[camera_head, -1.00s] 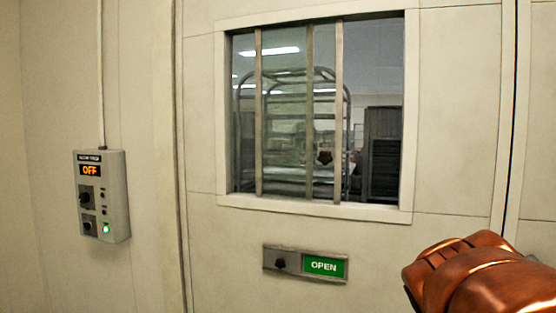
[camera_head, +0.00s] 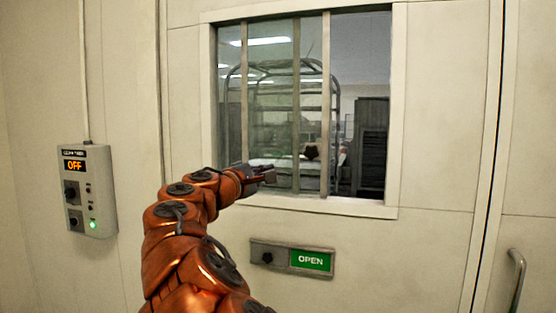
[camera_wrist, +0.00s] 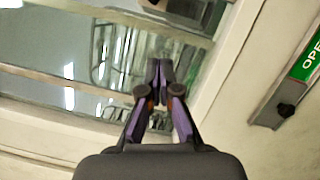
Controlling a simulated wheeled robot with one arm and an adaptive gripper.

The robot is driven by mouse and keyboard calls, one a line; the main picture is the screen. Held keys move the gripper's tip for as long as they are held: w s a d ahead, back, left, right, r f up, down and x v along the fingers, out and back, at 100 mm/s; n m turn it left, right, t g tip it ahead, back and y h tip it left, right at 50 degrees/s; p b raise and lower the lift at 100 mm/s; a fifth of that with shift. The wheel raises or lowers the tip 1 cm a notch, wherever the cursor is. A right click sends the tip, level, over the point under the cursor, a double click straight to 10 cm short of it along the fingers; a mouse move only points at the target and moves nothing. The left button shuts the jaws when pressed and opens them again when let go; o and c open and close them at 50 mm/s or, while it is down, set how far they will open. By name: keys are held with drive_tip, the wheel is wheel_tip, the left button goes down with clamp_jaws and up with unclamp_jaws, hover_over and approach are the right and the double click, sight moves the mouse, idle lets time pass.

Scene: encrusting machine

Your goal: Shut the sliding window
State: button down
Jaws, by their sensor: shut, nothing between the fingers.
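The sliding window (camera_head: 270,110) sits in a pale frame (camera_head: 400,120) in the wall. Its glass panes with upright bars (camera_head: 325,100) stand at the left and middle. The right part (camera_head: 370,60) looks unglazed, so the window stands partly open. My gripper (camera_head: 272,173) is shut and empty in front of the lower panes, left of that bar. In the wrist view its fingertips (camera_wrist: 160,66) lie over the glass near the lower frame; contact cannot be told.
Below the window is a panel with a knob and a green OPEN sign (camera_head: 310,260). A grey control box (camera_head: 88,190) reading OFF is on the left wall. A metal handle (camera_head: 517,280) is at the lower right. A wheeled rack (camera_head: 270,100) stands behind the glass.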

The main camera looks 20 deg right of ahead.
drive_tip(key=p+x, duration=0.2)
drive_tip(key=x, duration=0.2)
drive_tip(key=p+x, duration=0.1)
drive_tip(key=x, duration=0.4)
drive_tip(key=shift+w+r+p, duration=0.2)
drive_tip(key=shift+w+p, duration=0.2)
drive_tip(key=shift+w, duration=0.05)
drive_tip(key=shift+s+d+r, duration=0.3)
drive_tip(key=shift+s+d, duration=0.1)
drive_tip(key=shift+s, duration=0.05)
drive_tip(key=shift+s+d+r+p, duration=0.15)
drive_tip(key=shift+s+d+p, duration=0.2)
drive_tip(key=shift+d, duration=0.15)
drive_tip(key=shift+s+d+r+p, duration=0.15)
drive_tip(key=shift+s+d+p, duration=0.2)
drive_tip(key=shift+d, duration=0.15)
